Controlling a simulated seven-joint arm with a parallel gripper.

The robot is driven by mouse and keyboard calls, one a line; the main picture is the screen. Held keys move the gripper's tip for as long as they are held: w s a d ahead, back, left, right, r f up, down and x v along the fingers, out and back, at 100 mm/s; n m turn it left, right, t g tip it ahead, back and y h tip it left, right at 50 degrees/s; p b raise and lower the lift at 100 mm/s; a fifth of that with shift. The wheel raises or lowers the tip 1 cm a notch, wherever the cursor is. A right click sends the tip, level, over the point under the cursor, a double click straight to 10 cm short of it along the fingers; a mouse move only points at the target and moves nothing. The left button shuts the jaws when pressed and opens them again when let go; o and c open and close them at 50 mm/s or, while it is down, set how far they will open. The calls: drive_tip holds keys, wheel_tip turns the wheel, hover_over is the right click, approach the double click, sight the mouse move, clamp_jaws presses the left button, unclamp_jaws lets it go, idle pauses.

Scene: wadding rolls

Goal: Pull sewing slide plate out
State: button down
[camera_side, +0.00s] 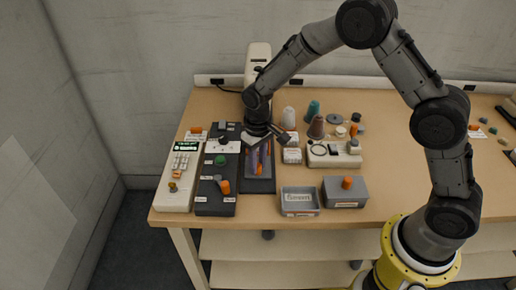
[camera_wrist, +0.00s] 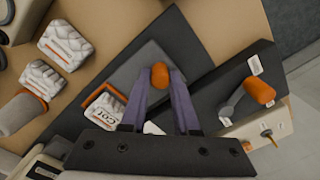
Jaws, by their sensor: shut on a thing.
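The slide plate (camera_wrist: 148,62) looks like a flat grey plate set in a dark base (camera_wrist: 189,45), with an orange knob (camera_wrist: 160,76) on it. My gripper (camera_wrist: 161,82) has its two purple fingers closed around this knob. In the side view my gripper (camera_side: 259,163) reaches down over the same dark base (camera_side: 258,187), and the grey plate (camera_side: 252,171) shows beside the fingers. A white labelled block with an orange edge (camera_wrist: 104,108) lies by the left finger, partly hidden by my gripper.
A dark panel with an orange-tipped lever (camera_side: 225,186) stands left of the base. An open grey bin (camera_side: 300,212) and a lidded grey box (camera_side: 345,202) stand to its right. Cones (camera_side: 316,128) and small parts crowd behind. The table's front strip (camera_side: 270,217) is clear.

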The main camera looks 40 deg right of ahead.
drive_tip(key=shift+s+a+r, duration=0.1)
drive_tip(key=shift+s+a, duration=0.1)
drive_tip(key=shift+a, duration=0.05)
drive_tip(key=c, duration=0.7)
unclamp_jaws()
drive_tip(key=shift+o, duration=0.2)
wheel_tip(320, 180, up, 14)
